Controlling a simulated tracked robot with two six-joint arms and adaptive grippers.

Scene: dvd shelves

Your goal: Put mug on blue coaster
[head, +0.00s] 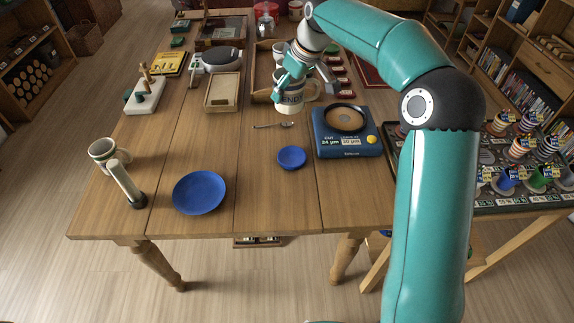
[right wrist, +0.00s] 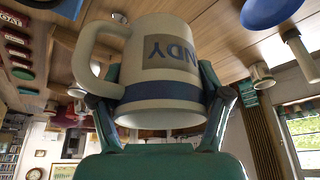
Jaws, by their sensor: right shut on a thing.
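A cream mug (head: 289,101) with dark lettering and a blue band is held in my right gripper (head: 303,82), between its two fingers. The mug also fills the middle of the right wrist view (right wrist: 165,62), its handle free on the left. In the head view it appears over the table, behind the small round blue coaster (head: 291,157) and the spoon. The coaster lies flat and bare on the wood, apart from the mug. A larger blue plate (head: 199,193) lies to its left, near the front edge. My left gripper is not in view.
A blue scale-like device (head: 346,131) stands right of the coaster. A spoon (head: 273,125) lies behind the coaster. Another mug (head: 103,153) and a dark-based upright handle (head: 127,184) stand at left. A wooden tray (head: 262,75) stands behind. Wood around the coaster is mostly clear.

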